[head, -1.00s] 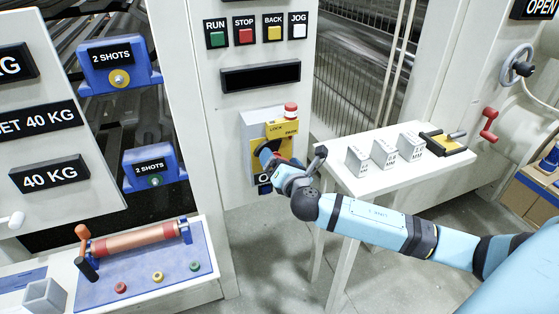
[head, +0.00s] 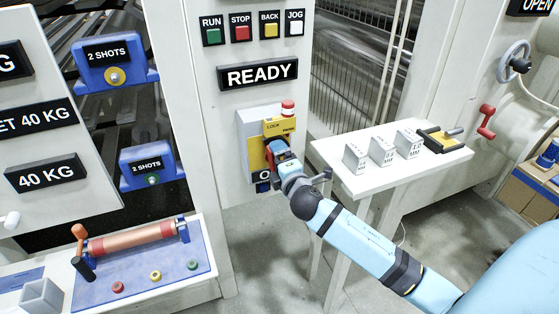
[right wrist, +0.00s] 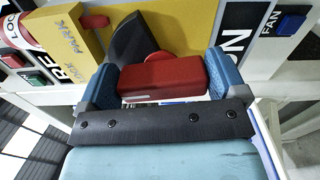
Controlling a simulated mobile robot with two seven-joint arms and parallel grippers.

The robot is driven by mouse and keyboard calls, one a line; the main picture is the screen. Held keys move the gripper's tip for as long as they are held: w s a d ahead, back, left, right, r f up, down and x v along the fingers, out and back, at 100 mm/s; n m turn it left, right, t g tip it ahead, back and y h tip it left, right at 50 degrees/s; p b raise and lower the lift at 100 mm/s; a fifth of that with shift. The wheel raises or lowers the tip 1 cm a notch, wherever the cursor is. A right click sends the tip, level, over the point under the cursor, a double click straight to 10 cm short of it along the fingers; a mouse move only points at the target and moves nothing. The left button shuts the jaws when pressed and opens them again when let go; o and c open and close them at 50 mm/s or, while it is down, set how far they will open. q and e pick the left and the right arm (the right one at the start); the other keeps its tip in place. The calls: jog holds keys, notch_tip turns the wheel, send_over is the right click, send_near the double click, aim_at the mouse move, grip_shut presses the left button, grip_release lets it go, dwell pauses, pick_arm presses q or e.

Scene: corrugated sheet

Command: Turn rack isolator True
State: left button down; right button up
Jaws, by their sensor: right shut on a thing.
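The rack isolator is a grey box (head: 246,146) with a yellow plate (right wrist: 205,20) on the panel at centre. Its red handle (right wrist: 160,78) sits between the blue fingers of my right gripper (head: 279,155), which is shut on it. In the right wrist view, a black dial part (right wrist: 138,38) shows behind the handle. An ON label (right wrist: 236,50) is partly hidden by a finger. A yellow LOCK PARK block (head: 279,127) is above the handle. The display (head: 258,74) above the isolator reads READY. My left gripper is not in view.
A red-topped post (head: 288,107) stands beside the lock block. RUN, STOP, BACK and JOG buttons are higher up. A white side table (head: 345,152) with several labelled blocks stands to the right. A blue tray (head: 125,292) with a roller is at lower left.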

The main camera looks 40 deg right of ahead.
jog(key=shift+f+m, duration=0.1)
jog(key=shift+m, duration=0.5)
jog(key=o, duration=0.6)
jog(key=v, duration=1.4)
jog(key=shift+d, duration=0.1)
